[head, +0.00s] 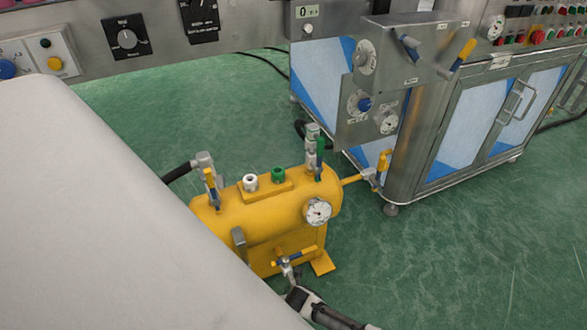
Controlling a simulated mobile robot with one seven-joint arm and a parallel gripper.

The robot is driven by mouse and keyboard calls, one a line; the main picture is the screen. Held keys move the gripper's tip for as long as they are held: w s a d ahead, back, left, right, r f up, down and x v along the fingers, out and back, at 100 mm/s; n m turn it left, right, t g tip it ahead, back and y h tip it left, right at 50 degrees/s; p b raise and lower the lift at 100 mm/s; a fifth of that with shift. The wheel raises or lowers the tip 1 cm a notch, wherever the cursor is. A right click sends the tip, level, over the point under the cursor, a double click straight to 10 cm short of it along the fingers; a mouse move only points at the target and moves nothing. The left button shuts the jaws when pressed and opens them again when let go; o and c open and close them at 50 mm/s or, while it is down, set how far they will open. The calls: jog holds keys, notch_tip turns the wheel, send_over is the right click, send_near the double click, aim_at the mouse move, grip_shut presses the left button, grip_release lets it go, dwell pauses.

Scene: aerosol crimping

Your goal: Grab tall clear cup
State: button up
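I see no tall clear cup in the head view. My gripper's fingers are not in view either. A dark and grey jointed part shows at the bottom edge, cut off by the frame, and I cannot tell what it belongs to. A large pale smooth surface fills the left side and hides what lies behind it.
A yellow tank (262,220) with valves and a pressure gauge (317,211) stands on the green floor (450,245). A steel cabinet (432,130) with blue-white panels stands behind it. A control panel (127,38) runs along the top left. The floor at right is clear.

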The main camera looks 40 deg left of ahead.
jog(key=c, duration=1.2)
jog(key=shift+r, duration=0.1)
